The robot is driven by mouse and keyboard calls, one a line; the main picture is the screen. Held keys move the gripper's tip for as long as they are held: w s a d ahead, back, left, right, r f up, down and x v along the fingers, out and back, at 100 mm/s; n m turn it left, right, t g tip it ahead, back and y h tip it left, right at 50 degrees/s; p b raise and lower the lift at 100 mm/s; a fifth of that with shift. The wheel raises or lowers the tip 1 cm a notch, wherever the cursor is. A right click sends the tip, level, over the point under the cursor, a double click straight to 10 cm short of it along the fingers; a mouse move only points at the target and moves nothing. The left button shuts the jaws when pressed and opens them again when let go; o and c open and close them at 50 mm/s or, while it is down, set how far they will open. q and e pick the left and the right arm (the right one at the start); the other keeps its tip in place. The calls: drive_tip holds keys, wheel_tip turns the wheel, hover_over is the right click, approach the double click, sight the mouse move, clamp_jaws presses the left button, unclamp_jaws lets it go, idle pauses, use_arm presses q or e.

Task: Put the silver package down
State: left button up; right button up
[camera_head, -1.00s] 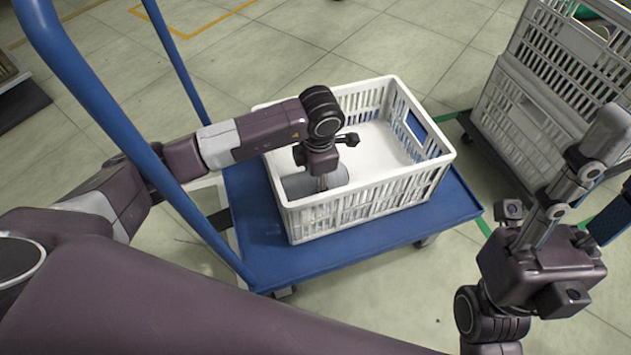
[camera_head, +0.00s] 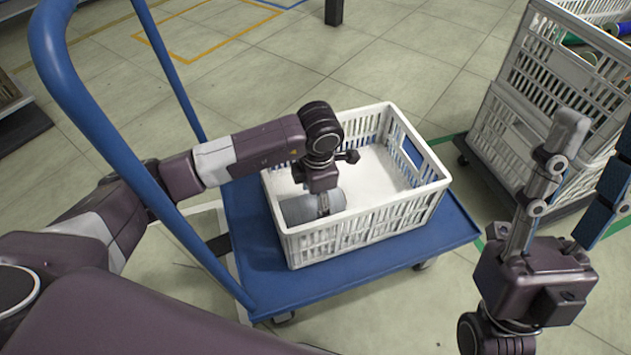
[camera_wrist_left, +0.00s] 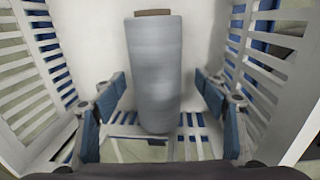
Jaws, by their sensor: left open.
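The silver package (camera_head: 300,209) is a smooth grey cylinder lying in the left part of the white crate (camera_head: 365,219). In the left wrist view the package (camera_wrist_left: 153,75) runs lengthwise up the picture, with a brown core end at the top. My left gripper (camera_head: 322,204) is over the package, pointing down into the crate. Its blue-padded fingers are apart, one on each side of the package, with gaps visible in the wrist view. My right gripper (camera_head: 590,160) is raised outside the crate at the right, its fingers apart and empty.
The crate stands on a blue cart (camera_head: 262,255) with a blue tube handle (camera_head: 103,120). Stacked white crates (camera_head: 545,100) stand on a dolly at the right. The crate's right part is empty. Tiled floor shows around the cart.

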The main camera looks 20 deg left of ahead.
sight(314, 201)
use_arm(q)
drive_tip(key=r, duration=0.2)
drive_tip(key=r+p, duration=0.1)
drive_tip(key=r, duration=0.1)
drive_tip(key=shift+s+d+r, duration=0.1)
drive_tip(key=shift+s+r, duration=0.1)
drive_tip(key=shift+r, duration=0.1)
wheel_tip(314, 201, up, 4)
drive_tip(key=shift+s+d+f+p, duration=0.15)
drive_tip(key=shift+p, duration=0.7)
use_arm(e)
drive_tip(key=w+a+f+g+h, duration=0.2)
drive_tip(key=w+f+g, duration=0.5)
drive_tip(key=w, duration=0.5)
wheel_tip(314, 201, down, 3)
drive_tip(key=shift+r+g+h, duration=0.2)
drive_tip(key=shift+g+h, duration=0.1)
drive_tip(key=shift+g, duration=0.1)
